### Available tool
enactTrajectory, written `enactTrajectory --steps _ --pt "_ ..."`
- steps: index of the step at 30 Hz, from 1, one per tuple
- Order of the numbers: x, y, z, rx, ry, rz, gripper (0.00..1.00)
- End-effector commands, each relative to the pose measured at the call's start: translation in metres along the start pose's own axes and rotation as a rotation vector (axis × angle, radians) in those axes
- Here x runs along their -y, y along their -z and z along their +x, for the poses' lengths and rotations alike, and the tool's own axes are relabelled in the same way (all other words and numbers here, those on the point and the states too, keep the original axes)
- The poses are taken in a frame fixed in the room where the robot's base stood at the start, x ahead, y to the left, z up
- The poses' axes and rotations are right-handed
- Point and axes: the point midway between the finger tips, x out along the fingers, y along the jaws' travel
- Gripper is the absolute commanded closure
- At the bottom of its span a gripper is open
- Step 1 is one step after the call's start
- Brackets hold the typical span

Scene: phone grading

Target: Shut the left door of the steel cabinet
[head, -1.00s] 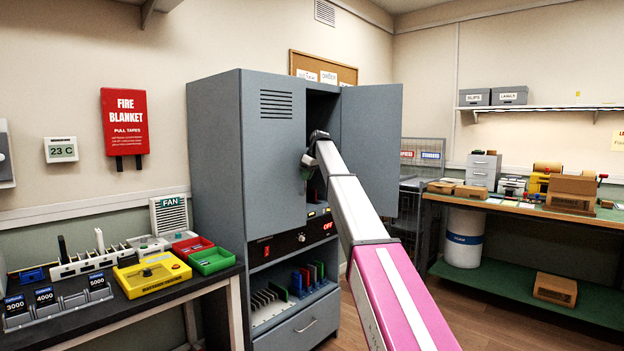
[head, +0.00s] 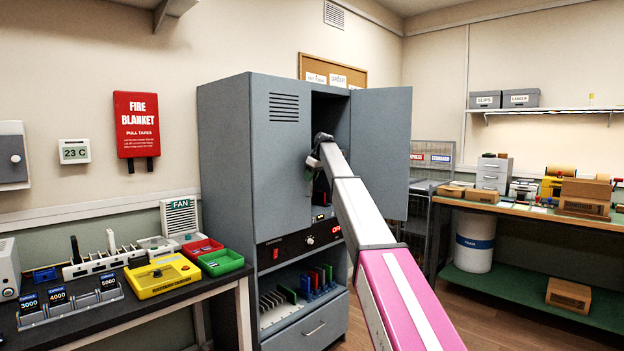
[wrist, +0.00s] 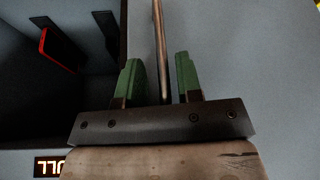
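The grey steel cabinet (head: 222,160) stands in the middle of the head view. Its left door (head: 280,150), with vent slots at the top, lies close to the front plane; I cannot tell whether it is fully flush. The right door (head: 382,150) stands swung open, with a dark gap between the doors. My gripper (head: 318,150) is at the left door's free edge, its fingers unclear there. In the wrist view my gripper (wrist: 158,82) has two green fingers apart, one each side of a thin upright metal bar (wrist: 159,45), seemingly the door's handle, with gaps on both sides.
The wrist view shows a red-edged item (wrist: 60,50) in the dark interior. A black bench (head: 110,315) with trays stands left of the cabinet. A wire rack (head: 430,170) and a workbench (head: 560,222) stand to the right.

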Motion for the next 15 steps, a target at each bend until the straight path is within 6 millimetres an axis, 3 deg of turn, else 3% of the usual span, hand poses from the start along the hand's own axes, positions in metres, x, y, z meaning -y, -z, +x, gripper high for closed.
enactTrajectory --steps 15 --pt "0.0001 -0.0034 -0.0091 0.003 -0.002 0.002 0.64"
